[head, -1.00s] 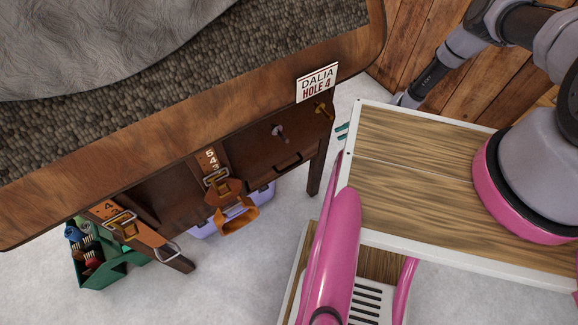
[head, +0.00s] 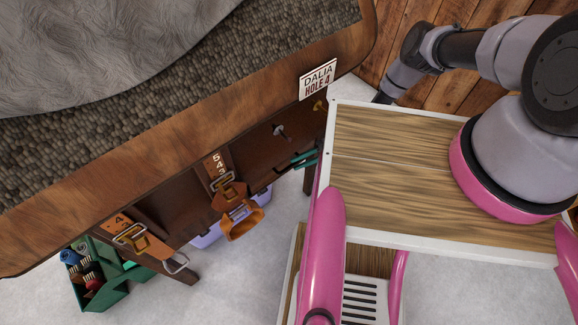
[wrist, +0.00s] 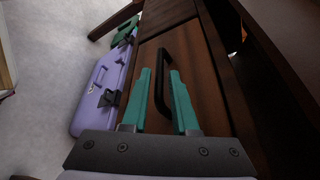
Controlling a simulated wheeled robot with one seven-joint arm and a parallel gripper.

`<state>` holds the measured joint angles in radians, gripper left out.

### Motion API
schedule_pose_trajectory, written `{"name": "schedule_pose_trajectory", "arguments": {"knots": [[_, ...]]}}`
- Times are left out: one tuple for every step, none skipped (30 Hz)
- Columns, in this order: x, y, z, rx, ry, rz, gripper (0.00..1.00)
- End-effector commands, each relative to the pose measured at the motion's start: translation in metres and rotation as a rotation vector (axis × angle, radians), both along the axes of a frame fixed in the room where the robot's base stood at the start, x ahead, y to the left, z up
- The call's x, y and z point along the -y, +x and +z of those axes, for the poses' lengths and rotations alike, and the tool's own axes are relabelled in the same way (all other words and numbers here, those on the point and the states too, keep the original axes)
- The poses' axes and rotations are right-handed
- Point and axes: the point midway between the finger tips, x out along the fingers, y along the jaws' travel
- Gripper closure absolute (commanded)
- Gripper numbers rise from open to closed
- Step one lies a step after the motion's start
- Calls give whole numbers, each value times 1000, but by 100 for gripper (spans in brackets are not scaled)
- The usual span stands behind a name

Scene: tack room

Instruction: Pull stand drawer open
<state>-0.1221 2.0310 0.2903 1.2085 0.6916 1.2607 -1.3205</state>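The stand (head: 150,150) is a dark wooden piece below a grey cover. Its drawer (wrist: 192,62) has a brown front and looks shut. A black bar handle (wrist: 163,60) sits on the drawer front. My gripper (head: 305,158) has teal fingers and is at the drawer's right end in the head view. In the wrist view my gripper (wrist: 160,78) is open, with one finger on each side of the handle. I cannot tell whether the fingers touch it. In the head view the fingers partly cover the handle.
Leather straps with buckles (head: 228,190) hang on the stand's front. A lilac case (wrist: 100,88) and a green box of brushes (head: 95,275) stand on the floor below. A sign (head: 318,79) is on the upper edge. A wooden wall (head: 400,45) is behind.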

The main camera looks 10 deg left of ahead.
Motion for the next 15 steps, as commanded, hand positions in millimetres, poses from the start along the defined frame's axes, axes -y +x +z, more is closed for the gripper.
{"name": "schedule_pose_trajectory", "arguments": {"knots": [[-8,-6,-2,0,-1,3,73],[-12,-8,-4,0,-1,3,73],[-17,-11,-5,1,0,3,73],[-20,-12,-5,0,0,2,73],[-23,-14,-6,1,0,2,73],[-26,-15,-7,0,1,1,73],[-28,-17,-7,0,1,1,73],[-30,-18,-8,0,1,1,73],[-32,-19,-8,1,0,2,73],[-33,-19,-8,0,0,0,73],[-33,-19,-9,0,0,0,73],[-34,-20,-9,0,0,0,73],[-34,-20,-9,0,0,0,73],[-34,-20,-9,0,0,-1,73],[-34,-20,-9,0,0,-1,73]]}}
